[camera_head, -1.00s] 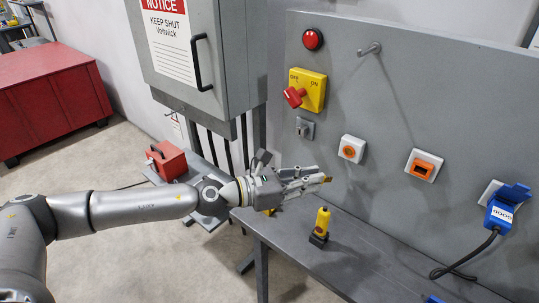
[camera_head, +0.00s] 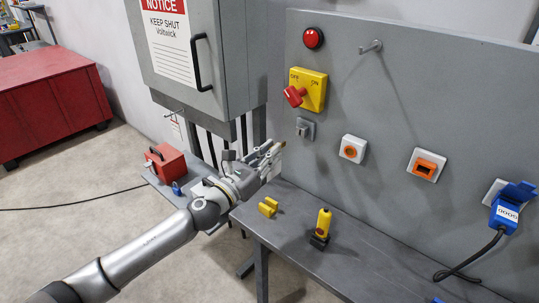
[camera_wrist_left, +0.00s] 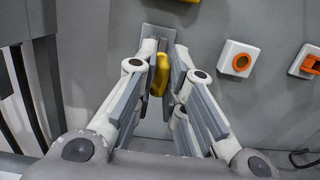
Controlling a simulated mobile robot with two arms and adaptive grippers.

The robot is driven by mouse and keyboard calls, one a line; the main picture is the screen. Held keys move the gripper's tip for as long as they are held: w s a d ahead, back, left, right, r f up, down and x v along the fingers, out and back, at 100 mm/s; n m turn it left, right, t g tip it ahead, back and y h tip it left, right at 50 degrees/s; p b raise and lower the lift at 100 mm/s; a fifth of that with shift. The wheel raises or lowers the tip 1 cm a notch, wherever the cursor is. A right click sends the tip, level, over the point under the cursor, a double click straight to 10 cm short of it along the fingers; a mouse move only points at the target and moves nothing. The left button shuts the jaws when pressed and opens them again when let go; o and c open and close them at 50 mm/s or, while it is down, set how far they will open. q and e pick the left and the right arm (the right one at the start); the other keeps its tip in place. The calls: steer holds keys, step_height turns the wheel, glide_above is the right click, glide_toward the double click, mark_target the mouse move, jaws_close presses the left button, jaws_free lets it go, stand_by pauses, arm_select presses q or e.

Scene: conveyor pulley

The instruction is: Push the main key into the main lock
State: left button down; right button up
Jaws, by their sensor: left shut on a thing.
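The main lock (camera_head: 305,129) is a small grey block on a plate, on the grey panel under the yellow OFF/ON switch. My left gripper (camera_head: 276,153) is to the left of it and slightly lower in the head view. It is shut on the yellow main key, which shows between the fingers in the left wrist view (camera_wrist_left: 161,74). A grey plate (camera_wrist_left: 155,34), seemingly the lock's, is just beyond the fingertips there. The key's tip is hidden, so I cannot tell whether it touches the lock. My right gripper is not in view.
The yellow switch (camera_head: 308,89) with its red knob is above the lock. Orange-centred sockets (camera_head: 352,149) (camera_head: 425,166) and a blue plug (camera_head: 507,210) are to the right. A yellow block (camera_head: 268,207) and a yellow-black device (camera_head: 321,227) stand on the bench (camera_head: 372,262).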

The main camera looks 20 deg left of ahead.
mark_target(284, 144)
arm_select(q)
steer(key=shift+a, duration=0.1)
stand_by(0.3)
steer(key=shift+f+x, duration=0.2)
steer(key=shift+x, duration=1.15)
steer(key=shift+f+x, duration=0.2)
steer(key=shift+x, duration=1.15)
steer(key=shift+w, duration=0.2)
steer(key=shift+w+d, duration=0.25)
steer(key=shift+w, duration=0.15)
steer(key=shift+x, duration=1.15)
stand_by(0.3)
steer(key=c, duration=1)
jaws_free()
steer(key=shift+f, duration=0.2)
steer(key=shift+c, duration=0.2)
steer(key=shift+o, duration=0.5)
steer(key=o, duration=0.3)
